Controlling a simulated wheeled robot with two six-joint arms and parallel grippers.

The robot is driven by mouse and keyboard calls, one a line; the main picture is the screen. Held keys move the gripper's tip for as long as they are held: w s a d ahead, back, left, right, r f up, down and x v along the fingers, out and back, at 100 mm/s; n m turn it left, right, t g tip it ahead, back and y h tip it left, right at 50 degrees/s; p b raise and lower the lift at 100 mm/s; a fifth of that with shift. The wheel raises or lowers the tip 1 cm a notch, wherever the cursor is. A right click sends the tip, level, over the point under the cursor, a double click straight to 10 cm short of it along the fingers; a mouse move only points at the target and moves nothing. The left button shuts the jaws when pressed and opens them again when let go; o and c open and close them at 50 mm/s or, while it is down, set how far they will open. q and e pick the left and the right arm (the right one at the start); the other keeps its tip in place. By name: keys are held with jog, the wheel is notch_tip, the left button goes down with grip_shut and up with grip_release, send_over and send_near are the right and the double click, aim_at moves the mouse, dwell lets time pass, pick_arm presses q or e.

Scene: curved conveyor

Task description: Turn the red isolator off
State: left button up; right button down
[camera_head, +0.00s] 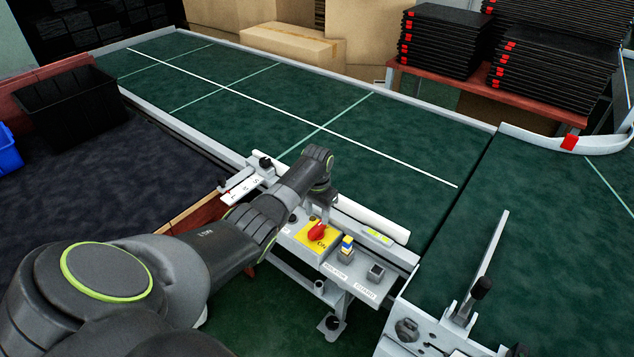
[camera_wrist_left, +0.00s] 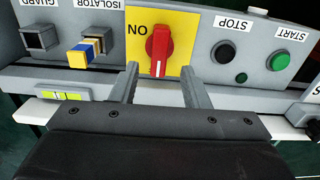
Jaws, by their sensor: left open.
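The red isolator knob (camera_head: 317,231) sits on a yellow plate (camera_head: 328,242) marked ON, on the grey control panel at the conveyor's edge. In the left wrist view the red knob (camera_wrist_left: 158,48) has its grip bar upright, with the ON lettering beside it on the left. My left gripper (camera_wrist_left: 158,70) is open. Its two fingers point at the knob, one on each side of the knob's lower end in the picture; I cannot tell whether they touch it. In the head view my left wrist is above the knob, and the fingers are mostly hidden. My right gripper is not in view.
A black button (camera_wrist_left: 225,53) marked STOP and a green button (camera_wrist_left: 277,62) marked START are right of the knob in the wrist view. A blue-and-yellow plug (camera_wrist_left: 83,55) and a GUARD socket (camera_wrist_left: 40,38) are left of it. The green conveyor belt (camera_head: 300,95) is empty.

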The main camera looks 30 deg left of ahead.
aim_at(317, 226)
pick_arm(q)
notch_tip(317, 226, up, 11)
dwell(0.3)
dwell(0.5)
